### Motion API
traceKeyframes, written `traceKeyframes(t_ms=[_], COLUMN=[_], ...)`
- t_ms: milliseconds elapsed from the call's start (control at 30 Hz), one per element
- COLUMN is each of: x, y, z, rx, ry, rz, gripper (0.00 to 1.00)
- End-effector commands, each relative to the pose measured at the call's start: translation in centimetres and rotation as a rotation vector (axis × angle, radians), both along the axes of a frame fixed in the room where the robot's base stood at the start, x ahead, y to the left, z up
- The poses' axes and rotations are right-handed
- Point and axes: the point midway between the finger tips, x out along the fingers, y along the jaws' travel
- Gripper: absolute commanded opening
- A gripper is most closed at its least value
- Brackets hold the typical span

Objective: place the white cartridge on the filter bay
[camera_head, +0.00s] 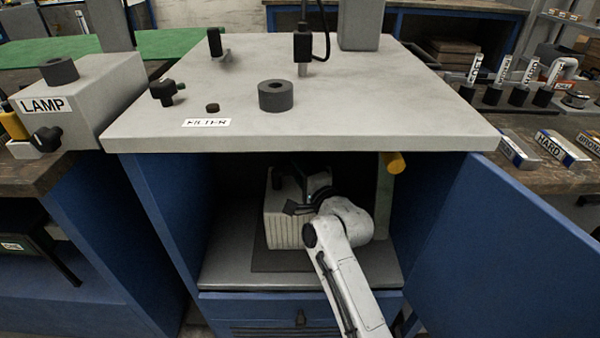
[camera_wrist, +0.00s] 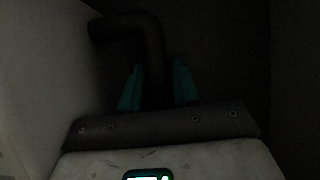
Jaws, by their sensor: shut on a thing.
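The white cartridge (camera_head: 285,222), a pale block with a ribbed front, is inside the open blue cabinet under the grey worktop. In the wrist view its pale side (camera_wrist: 45,75) fills the left, and a black bent handle (camera_wrist: 150,45) runs between the teal fingers. My gripper (camera_head: 299,205) is shut on that handle; the fingers (camera_wrist: 157,85) show on both sides of it. The cartridge looks upright over a dark mat (camera_head: 283,264); I cannot tell whether it touches it.
The grey worktop (camera_head: 400,110) overhangs the cabinet. An open blue door (camera_head: 500,245) stands at right, and a yellow-ended part (camera_head: 394,162) hangs below the worktop. A LAMP box (camera_head: 75,100) is at left. The cabinet floor's front (camera_head: 240,279) is clear.

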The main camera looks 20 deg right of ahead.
Motion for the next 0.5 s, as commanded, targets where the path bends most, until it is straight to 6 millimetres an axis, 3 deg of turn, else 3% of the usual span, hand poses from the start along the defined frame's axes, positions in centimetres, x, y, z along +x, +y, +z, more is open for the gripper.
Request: traceKeyframes(t_ms=[200,233,500], x=[0.04,-0.01,-0.02], y=[0.01,0.02,0.03], z=[0.16,-0.19,-0.14], rx=[0.0,0.0,0.0], ry=[-0.007,0.0,0.0], rz=[-0.001,0.0,0.001], gripper=[0.0,0.32,0.56])
